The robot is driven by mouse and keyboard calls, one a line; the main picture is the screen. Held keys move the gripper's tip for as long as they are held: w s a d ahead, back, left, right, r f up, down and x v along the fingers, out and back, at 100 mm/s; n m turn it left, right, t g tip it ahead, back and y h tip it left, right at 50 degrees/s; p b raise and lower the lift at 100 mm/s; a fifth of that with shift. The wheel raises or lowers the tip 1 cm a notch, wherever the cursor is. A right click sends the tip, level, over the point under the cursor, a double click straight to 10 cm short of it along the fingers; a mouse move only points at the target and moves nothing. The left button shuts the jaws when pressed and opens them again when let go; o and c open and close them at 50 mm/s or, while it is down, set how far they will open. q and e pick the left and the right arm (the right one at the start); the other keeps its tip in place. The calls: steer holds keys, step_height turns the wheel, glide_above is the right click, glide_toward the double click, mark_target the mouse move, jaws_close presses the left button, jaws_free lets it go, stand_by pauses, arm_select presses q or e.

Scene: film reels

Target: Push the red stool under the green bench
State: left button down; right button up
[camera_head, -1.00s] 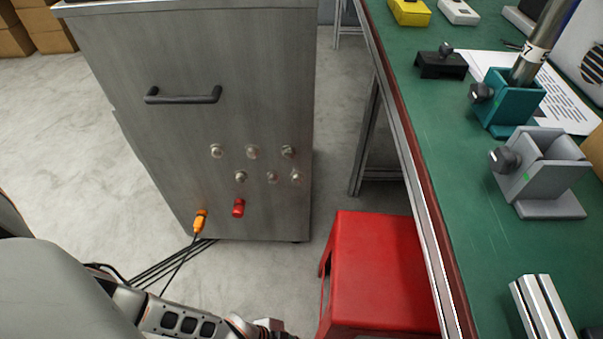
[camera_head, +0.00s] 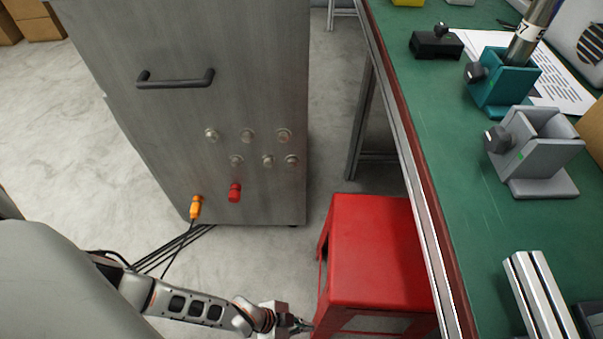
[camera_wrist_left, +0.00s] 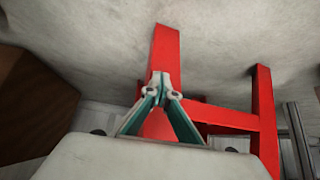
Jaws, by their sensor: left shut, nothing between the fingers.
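The red stool (camera_head: 378,245) stands upright on the floor in the head view, at the left edge of the green bench (camera_head: 450,150). Its right side is hidden behind the bench edge, so part of it is beneath the top. My left gripper (camera_head: 306,326) is low by the stool's near left leg, its fingers shut and empty. In the left wrist view the shut fingertips (camera_wrist_left: 161,80) overlap a red stool leg (camera_wrist_left: 165,50); I cannot tell whether they touch it. My right gripper is not in view.
A grey metal cabinet (camera_head: 200,110) with knobs and a handle stands left of the stool, with cables (camera_head: 170,252) on the floor. Bare floor lies between cabinet and bench. The bench top holds a grey holder (camera_head: 535,150), a teal holder (camera_head: 505,85) and metal bars (camera_head: 540,295).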

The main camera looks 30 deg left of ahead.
mark_target(317, 323)
arm_select(q)
steer(key=shift+w+d+r, duration=0.1)
steer(key=shift+w+d, duration=1)
steer(key=shift+d, duration=0.3)
steer(key=shift+w+d+r, duration=0.1)
steer(key=shift+w+d, duration=0.95)
steer(key=shift+d, duration=0.35)
steer(key=shift+s+a+r+p, duration=0.35)
steer(key=shift+a+r+p, duration=0.1)
steer(key=shift+a+p, duration=0.1)
steer(key=shift+s+a+r+p, duration=0.3)
steer(key=shift+a+r+p, duration=0.15)
steer(key=shift+a+p, duration=0.05)
steer(key=shift+s+a, duration=0.35)
steer(key=shift+s, duration=0.1)
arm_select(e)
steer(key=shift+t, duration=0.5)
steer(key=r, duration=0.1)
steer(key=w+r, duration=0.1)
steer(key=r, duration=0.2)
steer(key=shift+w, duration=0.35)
